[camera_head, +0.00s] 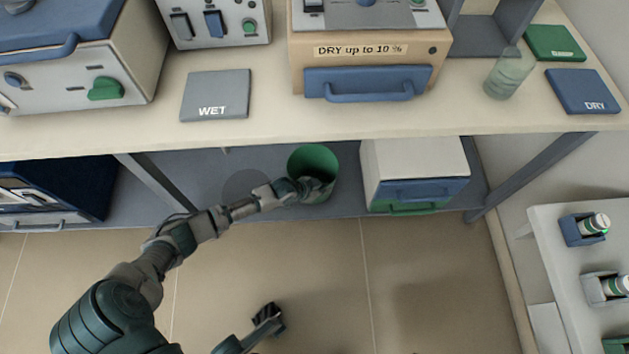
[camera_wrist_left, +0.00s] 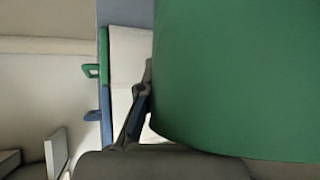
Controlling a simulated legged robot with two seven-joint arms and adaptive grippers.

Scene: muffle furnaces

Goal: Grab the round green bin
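The round green bin (camera_head: 313,158) stands on the lower shelf under the bench, with its open top facing up. My left gripper (camera_head: 316,187) is at the bin's near side and overlaps its front wall. In the left wrist view the bin's green wall (camera_wrist_left: 235,75) fills the right part, very close. One dark finger (camera_wrist_left: 137,112) shows at the wall's left edge; the other finger is hidden. I cannot tell whether the fingers press on the bin. My right gripper (camera_head: 268,318) is low over the floor, away from the bin; its finger opening is unclear.
A white box with blue and green drawers (camera_head: 415,165) stands right of the bin on the shelf (camera_head: 205,168). A slanted bench leg (camera_head: 160,183) is to the left. A white side table (camera_head: 560,270) is at right. The floor in front is clear.

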